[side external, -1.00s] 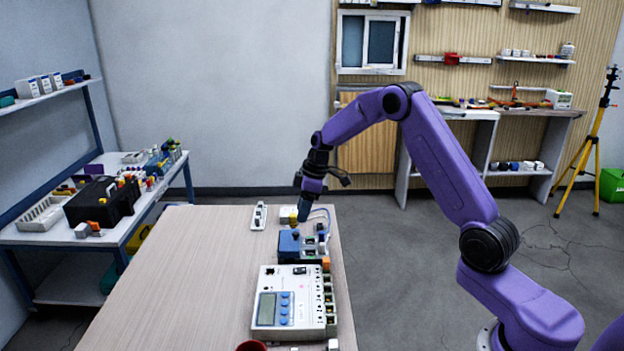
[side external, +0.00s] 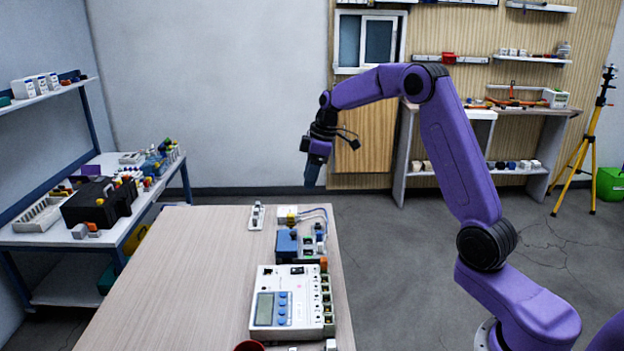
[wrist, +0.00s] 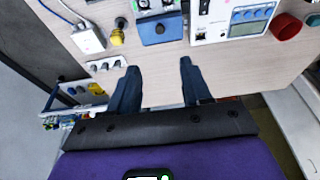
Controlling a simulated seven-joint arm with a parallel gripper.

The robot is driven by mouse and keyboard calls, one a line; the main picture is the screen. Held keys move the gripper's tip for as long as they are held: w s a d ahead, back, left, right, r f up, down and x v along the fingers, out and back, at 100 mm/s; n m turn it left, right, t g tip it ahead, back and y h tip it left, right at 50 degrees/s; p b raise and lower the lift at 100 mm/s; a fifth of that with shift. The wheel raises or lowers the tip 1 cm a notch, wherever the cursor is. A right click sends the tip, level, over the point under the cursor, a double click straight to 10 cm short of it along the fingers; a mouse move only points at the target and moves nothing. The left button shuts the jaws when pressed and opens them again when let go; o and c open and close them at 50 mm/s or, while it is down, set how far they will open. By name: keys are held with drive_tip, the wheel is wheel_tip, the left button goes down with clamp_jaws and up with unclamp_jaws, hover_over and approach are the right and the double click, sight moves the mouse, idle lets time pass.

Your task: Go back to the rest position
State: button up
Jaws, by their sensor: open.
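My gripper (side external: 312,182) hangs in the air above the far end of the table, pointing down. In the wrist view its two fingers (wrist: 157,82) stand apart with nothing between them, so it is open and empty. The purple arm is raised and bent, clear of everything on the table. In the wrist view the fingers lie over bare table top near its edge, apart from the devices.
A red cup (side external: 249,346) is at the front. The table's left half is clear.

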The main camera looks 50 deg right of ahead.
drive_tip(key=s+a+r+n+g, duration=0.2)
drive_tip(key=s+a, duration=1.6)
drive_tip(key=s, duration=0.1)
drive_tip(key=s+d+f+h, duration=0.1)
drive_tip(key=s, duration=1)
drive_tip(key=s+d+f+n, duration=0.1)
drive_tip(key=s+f, duration=0.1)
drive_tip(key=s, duration=0.9)
drive_tip(key=shift+s+d+n+h, duration=0.3)
drive_tip(key=shift+d+h, duration=0.1)
